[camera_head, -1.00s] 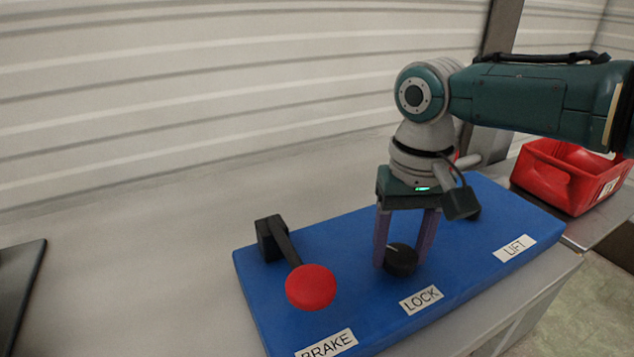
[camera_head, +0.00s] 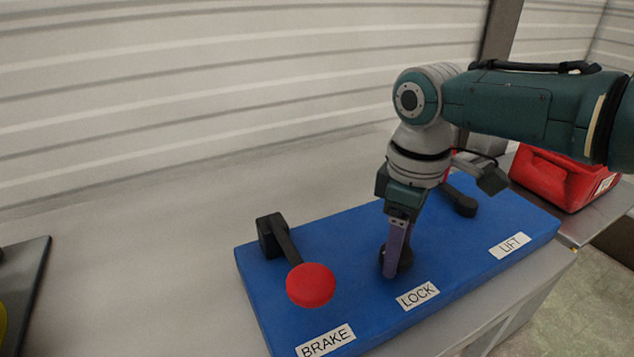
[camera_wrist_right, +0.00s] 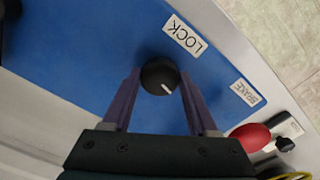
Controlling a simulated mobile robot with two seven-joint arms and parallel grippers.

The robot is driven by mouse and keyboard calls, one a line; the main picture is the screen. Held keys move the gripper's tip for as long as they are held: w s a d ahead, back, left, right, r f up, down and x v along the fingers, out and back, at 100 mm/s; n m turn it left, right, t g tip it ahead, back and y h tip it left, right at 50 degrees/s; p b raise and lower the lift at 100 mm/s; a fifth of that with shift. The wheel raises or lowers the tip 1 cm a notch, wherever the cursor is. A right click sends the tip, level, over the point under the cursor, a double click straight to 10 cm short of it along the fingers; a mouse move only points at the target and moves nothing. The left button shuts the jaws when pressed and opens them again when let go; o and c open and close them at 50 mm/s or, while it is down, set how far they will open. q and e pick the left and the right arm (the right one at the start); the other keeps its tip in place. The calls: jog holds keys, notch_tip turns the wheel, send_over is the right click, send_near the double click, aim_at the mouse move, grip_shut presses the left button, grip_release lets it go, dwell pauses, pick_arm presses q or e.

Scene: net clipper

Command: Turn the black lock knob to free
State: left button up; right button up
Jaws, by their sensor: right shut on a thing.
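The black lock knob (camera_head: 407,258) stands on the blue panel (camera_head: 345,255) behind the LOCK label (camera_head: 417,295). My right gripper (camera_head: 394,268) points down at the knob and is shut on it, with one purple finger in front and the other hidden. In the right wrist view the round knob (camera_wrist_right: 159,75) sits between the tips of the two fingers (camera_wrist_right: 158,84), and a white mark shows on its top. The LOCK label also shows there (camera_wrist_right: 184,36). My left gripper is not in view.
A brake lever with a red ball (camera_head: 310,285) stands left of the knob, behind the BRAKE label (camera_head: 326,340). A black lever (camera_head: 459,203) is partly hidden behind my right wrist, towards the LIFT label (camera_head: 510,246).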

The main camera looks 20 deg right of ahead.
jog(key=n, duration=0.4)
jog(key=shift+n, duration=2.1)
jog(key=o, duration=1.4)
notch_tip(320, 180, up, 10)
jog(key=shift+p, duration=1.2)
